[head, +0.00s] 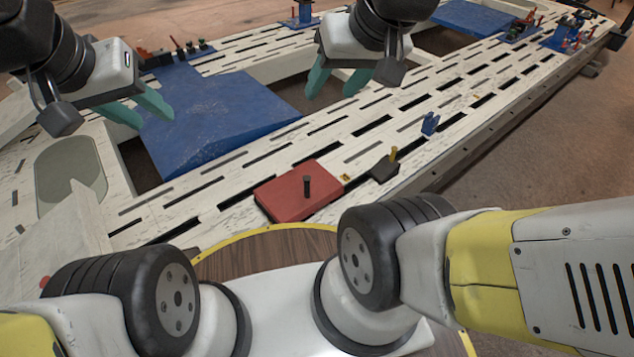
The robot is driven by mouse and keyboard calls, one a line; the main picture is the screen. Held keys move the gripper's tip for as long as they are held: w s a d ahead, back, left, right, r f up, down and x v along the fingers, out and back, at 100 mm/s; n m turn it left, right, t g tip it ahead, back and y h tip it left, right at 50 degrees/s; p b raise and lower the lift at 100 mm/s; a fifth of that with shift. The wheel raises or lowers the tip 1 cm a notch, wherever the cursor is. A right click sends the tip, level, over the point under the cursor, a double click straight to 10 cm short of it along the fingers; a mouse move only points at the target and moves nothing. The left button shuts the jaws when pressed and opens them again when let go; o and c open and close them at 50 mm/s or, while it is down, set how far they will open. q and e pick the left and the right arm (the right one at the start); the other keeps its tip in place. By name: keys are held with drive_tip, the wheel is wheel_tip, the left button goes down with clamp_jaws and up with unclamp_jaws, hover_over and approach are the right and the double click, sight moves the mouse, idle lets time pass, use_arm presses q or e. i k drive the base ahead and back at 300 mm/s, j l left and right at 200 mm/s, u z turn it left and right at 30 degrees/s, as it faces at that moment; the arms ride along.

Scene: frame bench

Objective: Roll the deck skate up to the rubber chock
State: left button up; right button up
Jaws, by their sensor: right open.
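The red deck skate (293,195), a flat block with a dark upright peg, sits on the slotted white bench near its front edge. The black rubber chock (384,171), with a yellow peg, lies to its right; a gap with a dark slot and a small yellow mark separates them. My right gripper (332,91) is open and empty, above the bench beyond the skate and apart from it. My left gripper (152,118) has its teal fingers apart and looks empty, at the left over the edge of a blue panel. Neither touches the skate or chock.
The blue panel (212,118) lies beyond the skate. A small blue clamp (430,124) stands right of the chock. Tools and blue fixtures (520,28) stand at the far right. A round wooden top (265,252) with a yellow rim is in front of the bench.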

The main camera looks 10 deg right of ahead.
sight(291, 197)
drive_tip(key=z, duration=0.5)
drive_tip(key=u, duration=1.6)
drive_tip(key=l+z, duration=0.35)
drive_tip(key=l, duration=0.9)
